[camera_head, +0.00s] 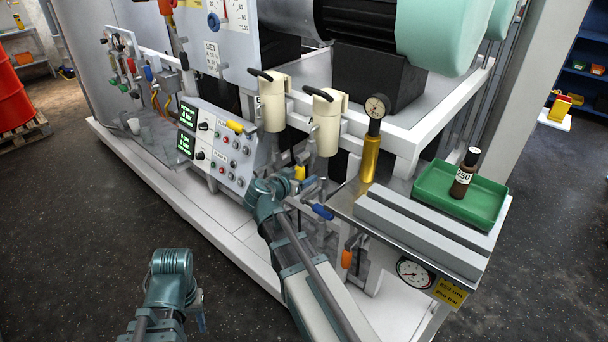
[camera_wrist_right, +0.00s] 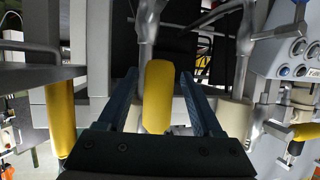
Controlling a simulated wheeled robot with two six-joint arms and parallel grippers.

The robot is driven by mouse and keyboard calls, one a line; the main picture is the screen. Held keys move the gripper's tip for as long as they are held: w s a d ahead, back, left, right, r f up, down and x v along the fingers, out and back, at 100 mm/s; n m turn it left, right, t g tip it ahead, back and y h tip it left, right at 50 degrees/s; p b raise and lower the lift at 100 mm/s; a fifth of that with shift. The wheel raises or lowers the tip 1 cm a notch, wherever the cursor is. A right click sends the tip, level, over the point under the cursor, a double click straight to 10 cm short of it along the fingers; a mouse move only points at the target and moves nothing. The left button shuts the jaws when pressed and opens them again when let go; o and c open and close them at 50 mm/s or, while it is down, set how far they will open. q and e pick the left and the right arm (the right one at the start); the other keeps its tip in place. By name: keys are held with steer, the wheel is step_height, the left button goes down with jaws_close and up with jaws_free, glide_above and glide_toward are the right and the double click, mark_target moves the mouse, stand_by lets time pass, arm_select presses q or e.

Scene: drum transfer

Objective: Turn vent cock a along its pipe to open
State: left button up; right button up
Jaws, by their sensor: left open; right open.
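A yellow handle (camera_head: 300,172) sits on the pipework below the two cream canisters; I take it for vent cock a, though no label is readable on it. In the right wrist view the yellow handle (camera_wrist_right: 158,97) stands upright between the two fingers of my right gripper (camera_wrist_right: 160,88), with gaps on both sides. The right gripper is open; in the head view its wrist partly hides its fingers. Part of the cock behind the handle is hidden. My left gripper (camera_head: 198,308) is low at the front left, away from the pipes, and holds nothing visible.
Cream canisters (camera_head: 272,102) with black levers hang above the handle. A blue handle (camera_head: 322,211) and an orange handle (camera_head: 347,259) are close to my right arm.

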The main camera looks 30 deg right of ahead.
steer(key=p+v, duration=0.4)
steer(key=v, duration=0.8)
steer(key=shift+a, duration=0.15)
steer(key=shift+s+r, duration=0.1)
steer(key=shift+s, duration=0.05)
steer(key=s+a+f+n+g+y+p, duration=0.2)
steer(key=s+a+n+g+y+p, duration=0.5)
steer(key=s+a+n, duration=0.8)
steer(key=shift+s+a+g+y+p, duration=0.4)
steer(key=shift+s+a+y+p, duration=0.3)
steer(key=shift+a+y+p, duration=1.2)
steer(key=shift+a+h+p, duration=0.2)
steer(key=shift+h+p, duration=0.2)
steer(key=shift+p, duration=0.15)
